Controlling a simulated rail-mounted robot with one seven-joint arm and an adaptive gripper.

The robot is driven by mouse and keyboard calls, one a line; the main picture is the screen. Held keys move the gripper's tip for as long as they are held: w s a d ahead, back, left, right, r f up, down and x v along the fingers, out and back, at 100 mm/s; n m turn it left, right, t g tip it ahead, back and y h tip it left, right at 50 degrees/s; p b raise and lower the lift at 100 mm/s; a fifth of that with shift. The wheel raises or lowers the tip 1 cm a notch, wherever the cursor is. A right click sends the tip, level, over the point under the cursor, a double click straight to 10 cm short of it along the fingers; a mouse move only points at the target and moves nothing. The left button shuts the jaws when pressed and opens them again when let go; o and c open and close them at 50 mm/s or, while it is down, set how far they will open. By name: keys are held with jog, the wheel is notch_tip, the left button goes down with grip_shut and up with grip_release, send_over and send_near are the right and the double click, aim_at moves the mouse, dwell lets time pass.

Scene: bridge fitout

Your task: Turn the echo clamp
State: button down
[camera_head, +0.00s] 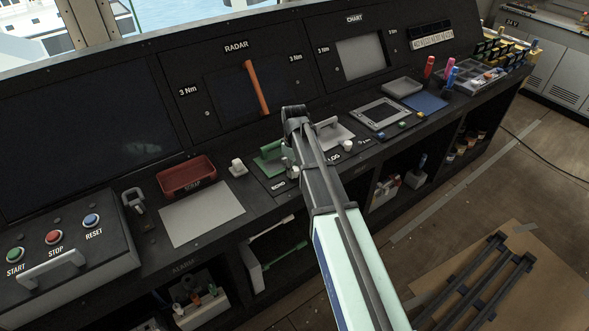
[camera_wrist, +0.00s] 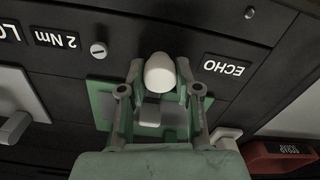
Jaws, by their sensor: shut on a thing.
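The echo clamp is a small, pale rounded knob (camera_wrist: 160,73) beside the ECHO label (camera_wrist: 234,66) on the dark console. My gripper (camera_wrist: 160,83) has its two fingers on either side of the knob and is shut on it. A green plate (camera_wrist: 99,97) lies around and behind the fingers in the wrist view. In the head view the green unit (camera_head: 268,160) with its raised handle stands just left of my gripper (camera_head: 292,166), whose fingertips are small and partly hidden by my arm there.
A LOG unit with a pale handle (camera_head: 334,133) stands just right. An orange bar (camera_head: 257,88) stands out on the RADAR panel behind.

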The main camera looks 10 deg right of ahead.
aim_at(294, 168)
jog(key=c, duration=0.8)
grip_release()
notch_tip(294, 168, up, 12)
